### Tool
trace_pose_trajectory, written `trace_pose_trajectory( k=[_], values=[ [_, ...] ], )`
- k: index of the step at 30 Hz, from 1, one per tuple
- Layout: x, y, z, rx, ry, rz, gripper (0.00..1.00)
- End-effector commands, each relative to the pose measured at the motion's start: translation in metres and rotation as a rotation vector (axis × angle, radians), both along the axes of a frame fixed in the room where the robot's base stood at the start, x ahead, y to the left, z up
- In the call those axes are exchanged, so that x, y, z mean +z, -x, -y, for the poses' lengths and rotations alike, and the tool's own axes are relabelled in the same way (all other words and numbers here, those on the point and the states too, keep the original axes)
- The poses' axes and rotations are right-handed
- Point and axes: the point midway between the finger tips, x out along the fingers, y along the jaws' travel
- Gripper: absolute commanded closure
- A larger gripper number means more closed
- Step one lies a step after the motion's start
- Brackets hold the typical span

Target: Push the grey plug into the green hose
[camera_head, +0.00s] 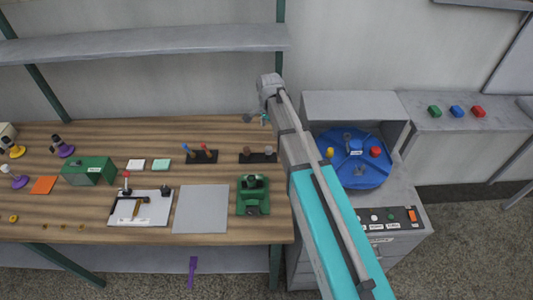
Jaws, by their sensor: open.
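I cannot make out a green hose anywhere in the camera_head view. No grey plug can be picked out with certainty. Small brownish-grey pegs (268,151) stand in a black holder (258,159) near the back right of the wooden bench, too small to identify. My gripper (256,118) is at the far end of my arm, above the bench's back right edge. It is small and partly hidden by the wrist; it is open, with nothing visible in it.
The wooden bench (135,190) carries a green box (88,171), a grey plate (201,209), a green fixture (253,196) and several small parts. A grey shelf (150,42) hangs above. A blue round turntable (340,174) stands right of my arm.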

Motion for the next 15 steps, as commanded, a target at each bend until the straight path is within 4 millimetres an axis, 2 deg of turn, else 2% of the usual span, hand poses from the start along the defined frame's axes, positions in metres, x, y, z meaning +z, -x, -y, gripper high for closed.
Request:
trace_pose_trajectory(
  k=[1,15],
  values=[
    [-0.008,0.000,0.000,0.000,0.000,0.000,0.19],
    [-0.043,0.000,0.001,-0.001,0.000,0.000,0.19]
  ],
)
